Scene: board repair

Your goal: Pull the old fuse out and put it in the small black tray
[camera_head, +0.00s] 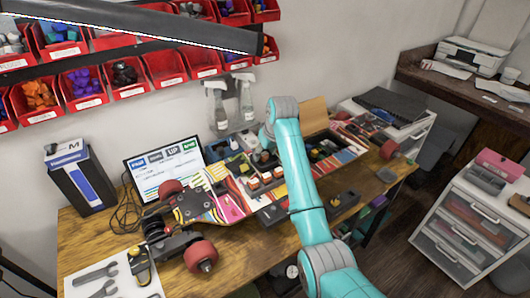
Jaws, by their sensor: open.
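A colourful skateboard (226,203) lies on the wooden table, with small orange, white and black parts (265,181) set into its middle. The old fuse is too small to pick out surely among them. My teal arm reaches over the board from the front. My gripper (263,158) is small and dark at the arm's end, near the board's far side; it is open, with its fingertips hard to make out. My arm hides part of the board's middle.
A monitor (165,168), a dark box (82,178) and wrenches (95,275) are at the left. Two spray bottles (246,98) stand behind. Red bins (165,68) hang above. A white drawer unit (470,225) stands right. Bare tabletop (250,250) shows in front.

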